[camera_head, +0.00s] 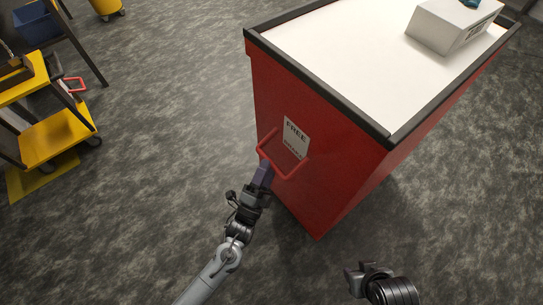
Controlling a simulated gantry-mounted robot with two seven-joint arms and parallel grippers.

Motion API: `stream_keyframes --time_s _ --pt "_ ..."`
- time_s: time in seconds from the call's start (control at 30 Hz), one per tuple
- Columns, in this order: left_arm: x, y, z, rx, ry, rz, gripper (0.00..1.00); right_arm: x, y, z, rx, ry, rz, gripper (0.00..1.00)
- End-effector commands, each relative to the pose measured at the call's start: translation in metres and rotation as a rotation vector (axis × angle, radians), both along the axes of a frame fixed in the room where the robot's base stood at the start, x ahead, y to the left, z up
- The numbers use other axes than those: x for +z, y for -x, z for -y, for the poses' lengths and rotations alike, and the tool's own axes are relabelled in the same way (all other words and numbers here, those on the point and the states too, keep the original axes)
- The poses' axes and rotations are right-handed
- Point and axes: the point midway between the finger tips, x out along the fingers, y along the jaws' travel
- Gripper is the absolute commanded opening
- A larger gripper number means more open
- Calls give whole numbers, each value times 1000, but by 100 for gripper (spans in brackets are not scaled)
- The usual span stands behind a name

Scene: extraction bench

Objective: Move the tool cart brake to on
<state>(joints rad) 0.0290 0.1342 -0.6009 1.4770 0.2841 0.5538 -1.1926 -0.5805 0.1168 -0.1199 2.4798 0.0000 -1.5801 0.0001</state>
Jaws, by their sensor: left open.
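The red tool cart (330,185) stands right of centre with a white top and black edging. A red loop-shaped brake bar (291,174) sticks out from its near left face. A white label (296,137) behind the bar reads "FREE" on top; its lower red line is partly covered by the bar. My left gripper (265,165) is open at the lower left corner of the bar. I cannot tell whether its fingers touch the bar. A dark part of my right arm (385,284) shows at the bottom right; its gripper's jaws cannot be made out.
A white box (452,24) sits on the cart top. A yellow shelf trolley (55,138) with a small red handle (75,85) stands at the left. A blue bin (36,25) is at the upper left. The grey floor between trolley and cart is clear.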

Motion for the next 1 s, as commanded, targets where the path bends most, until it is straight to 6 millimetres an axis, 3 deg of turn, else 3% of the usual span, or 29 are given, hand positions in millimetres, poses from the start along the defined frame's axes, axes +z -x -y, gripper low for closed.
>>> stream_keyframes --time_s 0.2,0.4,1.0 --pt "-15 32 -13 0 -2 -4 44 14 0 0 1 0 0 43" --pt "-24 49 -20 0 -1 -2 44 19 0 1 2 3 0 43" --pt "-27 54 -22 0 0 -3 44 21 0 1 4 6 0 43"
